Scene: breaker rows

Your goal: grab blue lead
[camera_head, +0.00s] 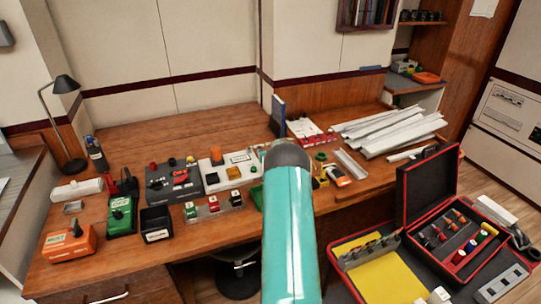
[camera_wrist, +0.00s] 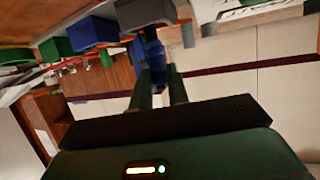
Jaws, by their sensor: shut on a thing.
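My gripper (camera_wrist: 158,82) shows in the wrist view, with its two dark fingers closed on a blue piece, the blue lead (camera_wrist: 152,50). The upper end of the blue lead meets a dark grey block (camera_wrist: 148,12); I cannot tell whether it is still plugged in there. In the head view my own teal arm hides the gripper and the lead.
The wrist view has a blue block (camera_wrist: 92,30) and a green block (camera_wrist: 55,48) beside the lead. On the wooden desk stand an orange box (camera_head: 68,245), a green meter (camera_head: 122,216) and a black bin (camera_head: 156,226). White trunking (camera_head: 395,130) lies at the right, beyond an open case (camera_head: 428,190).

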